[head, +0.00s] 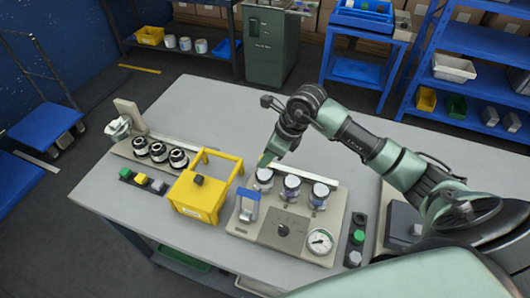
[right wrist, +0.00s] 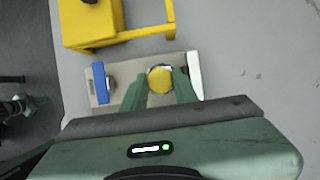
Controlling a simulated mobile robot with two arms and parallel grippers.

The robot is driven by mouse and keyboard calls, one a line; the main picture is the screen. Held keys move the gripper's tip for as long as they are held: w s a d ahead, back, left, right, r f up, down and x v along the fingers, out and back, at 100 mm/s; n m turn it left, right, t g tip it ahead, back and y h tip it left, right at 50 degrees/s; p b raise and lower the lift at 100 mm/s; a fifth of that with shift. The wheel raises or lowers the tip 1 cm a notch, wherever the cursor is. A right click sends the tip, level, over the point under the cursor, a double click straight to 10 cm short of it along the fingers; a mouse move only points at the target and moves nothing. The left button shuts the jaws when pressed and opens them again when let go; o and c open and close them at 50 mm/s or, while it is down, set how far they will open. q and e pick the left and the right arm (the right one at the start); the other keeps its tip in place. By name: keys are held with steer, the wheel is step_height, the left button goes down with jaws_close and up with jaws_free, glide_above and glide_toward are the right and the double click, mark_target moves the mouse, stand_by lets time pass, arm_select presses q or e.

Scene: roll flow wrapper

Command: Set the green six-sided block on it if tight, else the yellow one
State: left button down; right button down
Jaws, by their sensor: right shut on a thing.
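My right gripper (head: 266,160) is shut on the yellow six-sided block (right wrist: 160,78), which shows between the two fingers in the right wrist view. In the head view the fingertips are at the leftmost of three round metal-and-blue posts (head: 264,177) on a beige panel (head: 245,232). I cannot tell whether the block touches the post. A green block (head: 357,237) sits in a dark strip right of the panel, with a grey one (head: 354,258) in front. The panel also bears a round gauge (head: 320,240), a black knob (head: 283,230) and a blue handle (head: 248,206). My left gripper is not in view.
A yellow box with a raised frame (head: 196,205) stands left of the panel. Farther left are several black rolls (head: 159,151) on a plate and a strip with green, yellow and grey blocks (head: 141,179). The back of the grey table (head: 235,110) is clear.

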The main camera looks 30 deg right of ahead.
step_height(320, 180, down, 4)
steer(key=shift+w+a+r+b, duration=0.1)
steer(key=shift+a+b, duration=0.05)
steer(key=shift+b, duration=0.8)
steer(key=shift+f+b, duration=0.75)
steer(key=shift+b, duration=0.05)
steer(key=c, duration=1)
jaws_free()
steer(key=shift+r, duration=0.1)
steer(key=b+v, duration=0.1)
steer(key=v, duration=0.6)
steer(key=shift+r+b, duration=0.3)
steer(key=shift+b, duration=0.1)
steer(key=shift+f, duration=0.1)
